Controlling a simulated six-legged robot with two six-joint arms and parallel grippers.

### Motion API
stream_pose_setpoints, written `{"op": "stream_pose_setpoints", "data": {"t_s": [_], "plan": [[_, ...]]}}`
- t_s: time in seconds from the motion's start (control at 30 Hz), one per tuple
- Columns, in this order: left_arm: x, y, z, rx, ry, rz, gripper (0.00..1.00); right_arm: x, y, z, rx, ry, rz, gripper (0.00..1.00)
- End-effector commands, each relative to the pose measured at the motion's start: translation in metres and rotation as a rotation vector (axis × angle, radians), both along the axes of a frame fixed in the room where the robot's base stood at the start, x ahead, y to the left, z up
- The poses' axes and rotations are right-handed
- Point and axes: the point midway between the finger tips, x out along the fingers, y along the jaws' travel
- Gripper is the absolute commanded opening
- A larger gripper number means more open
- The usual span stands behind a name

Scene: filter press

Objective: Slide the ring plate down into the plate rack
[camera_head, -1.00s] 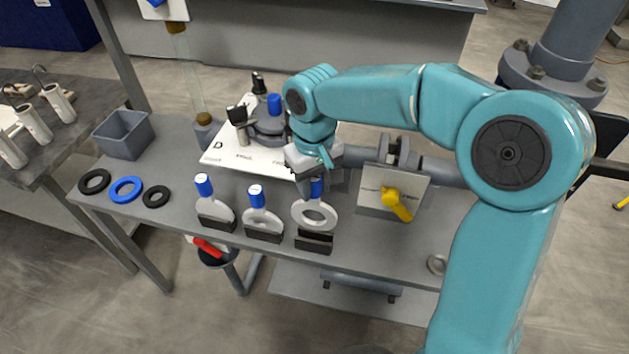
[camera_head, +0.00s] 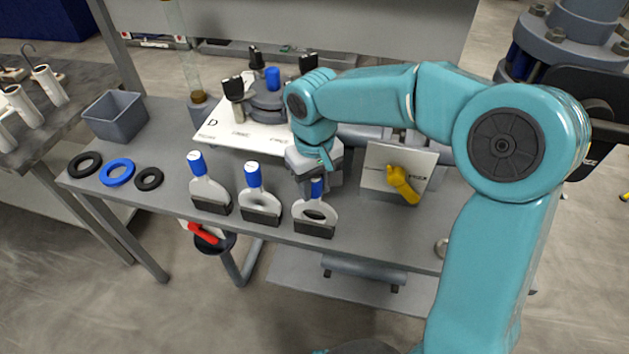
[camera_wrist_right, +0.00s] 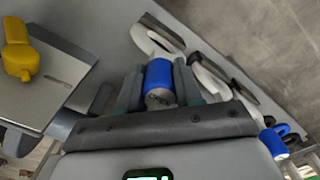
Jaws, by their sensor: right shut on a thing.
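The ring plate (camera_head: 301,214), a white ring with a blue handle, stands upright with its lower part in the rightmost black block of the plate rack (camera_head: 314,230). My right gripper (camera_head: 316,180) is shut on its blue handle, directly above the ring. In the right wrist view the blue handle (camera_wrist_right: 159,80) sits between the two fingers (camera_wrist_right: 159,90). The ring (camera_wrist_right: 150,42) shows beyond them, partly hidden. Whether the plate touches the bottom of its slot cannot be seen. My left gripper is not in view.
Two other blue-handled plates (camera_head: 255,195) (camera_head: 205,190) stand in black blocks to the left. A panel with a yellow lever (camera_head: 403,184) is close on the right. A white board (camera_head: 230,140) with a grey fixture lies behind. Rings (camera_head: 117,172) and a grey bin (camera_head: 115,115) are at left.

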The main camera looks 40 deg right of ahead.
Motion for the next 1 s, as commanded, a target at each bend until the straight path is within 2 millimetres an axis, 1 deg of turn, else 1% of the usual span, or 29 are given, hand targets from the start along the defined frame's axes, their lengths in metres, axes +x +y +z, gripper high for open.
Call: {"op": "stream_pose_setpoints", "data": {"t_s": [0.3, 0.33, 0.37, 0.4, 0.67, 0.77, 0.87, 0.97, 1.0], "plan": [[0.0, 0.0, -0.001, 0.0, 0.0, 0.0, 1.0, 0.0, 0.0, -0.002, 0.0, -0.001, 0.0, 0.0], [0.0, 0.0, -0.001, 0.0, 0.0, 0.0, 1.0, 0.0, 0.0, -0.002, 0.0, -0.001, 0.0, 0.41], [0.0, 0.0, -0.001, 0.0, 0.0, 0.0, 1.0, 0.0, 0.0, -0.002, 0.0, -0.001, 0.0, 0.51], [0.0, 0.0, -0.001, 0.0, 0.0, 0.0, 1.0, 0.0, 0.0, -0.002, 0.0, -0.001, 0.0, 0.64], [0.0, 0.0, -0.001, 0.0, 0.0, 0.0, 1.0, 0.0, 0.0, -0.002, 0.0, -0.001, 0.0, 0.65], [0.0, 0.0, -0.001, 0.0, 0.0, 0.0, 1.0, 0.001, 0.0, 0.003, 0.0, -0.003, 0.0, 0.65], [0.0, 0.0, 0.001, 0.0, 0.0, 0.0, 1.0, 0.001, 0.0, 0.017, 0.0, -0.006, -0.001, 0.65], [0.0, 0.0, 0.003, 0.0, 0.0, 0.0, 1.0, 0.002, 0.0, 0.04, -0.001, -0.008, 0.0, 0.65], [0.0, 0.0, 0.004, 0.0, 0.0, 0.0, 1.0, 0.002, 0.0, 0.051, -0.001, -0.008, -0.001, 0.65]]}}
